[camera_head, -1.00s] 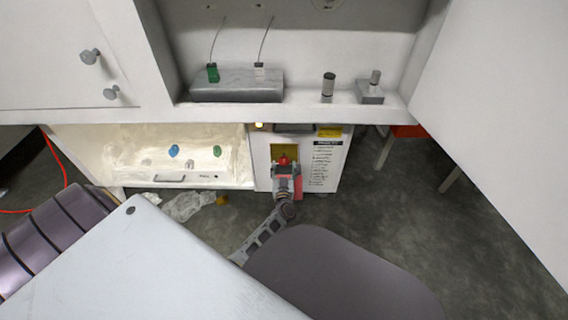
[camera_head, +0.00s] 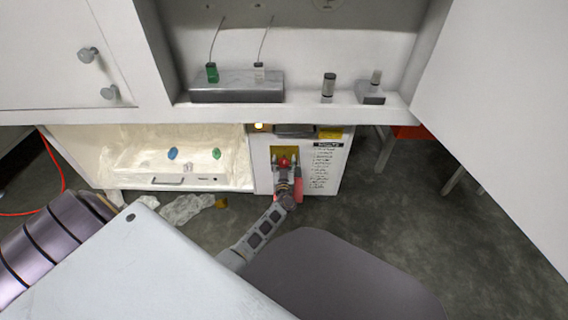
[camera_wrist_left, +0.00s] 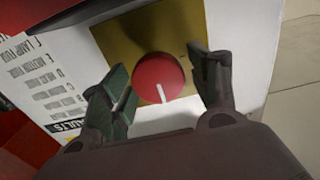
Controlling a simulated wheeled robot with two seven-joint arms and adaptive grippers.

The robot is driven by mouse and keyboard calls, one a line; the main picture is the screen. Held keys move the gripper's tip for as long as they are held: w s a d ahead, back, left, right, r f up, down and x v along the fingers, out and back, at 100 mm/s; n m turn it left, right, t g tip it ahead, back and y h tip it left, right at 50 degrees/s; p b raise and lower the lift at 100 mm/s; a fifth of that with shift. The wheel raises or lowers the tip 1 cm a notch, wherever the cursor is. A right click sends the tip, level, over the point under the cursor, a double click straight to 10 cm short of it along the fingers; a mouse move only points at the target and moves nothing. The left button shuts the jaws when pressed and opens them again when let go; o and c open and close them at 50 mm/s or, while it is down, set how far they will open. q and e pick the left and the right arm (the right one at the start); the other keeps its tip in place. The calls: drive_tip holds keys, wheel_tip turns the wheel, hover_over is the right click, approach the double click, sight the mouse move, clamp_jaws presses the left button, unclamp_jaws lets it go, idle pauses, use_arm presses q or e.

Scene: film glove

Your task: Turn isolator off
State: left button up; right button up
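The isolator is a red round knob (camera_wrist_left: 160,78) with a white pointer mark, on a yellow plate (camera_wrist_left: 140,32) in the left wrist view. In the head view the knob (camera_head: 284,162) sits on the front of a white cabinet box (camera_head: 261,165). My left gripper (camera_wrist_left: 165,88) is open, with one finger on each side of the knob. Gaps show between the fingers and the knob, so it is not gripped. In the head view my left gripper (camera_head: 287,165) is right in front of the plate. My right gripper is not in view.
A label list (camera_head: 326,165) is beside the plate. A lit lamp (camera_head: 259,126) is above left. An open lit tray (camera_head: 140,165) with coloured knobs is to the left. A shelf (camera_head: 300,113) overhangs above. A grey stool seat (camera_head: 335,280) is in front.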

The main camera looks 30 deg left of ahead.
use_arm(q)
drive_tip(key=c, duration=0.8)
drive_tip(key=shift+o, duration=0.2)
drive_tip(key=shift+n, duration=0.6)
drive_tip(key=shift+n+p, duration=0.5)
drive_tip(key=shift+n, duration=0.7)
drive_tip(key=n, duration=0.3)
drive_tip(key=shift+s+f+n, duration=0.1)
drive_tip(key=shift+n, duration=0.3)
drive_tip(key=n, duration=0.5)
drive_tip(key=shift+a+f, duration=0.1)
drive_tip(key=shift+a, duration=0.05)
drive_tip(key=shift+f+n+b, duration=0.15)
drive_tip(key=shift+n+b, duration=0.8)
drive_tip(key=shift+n, duration=1.75)
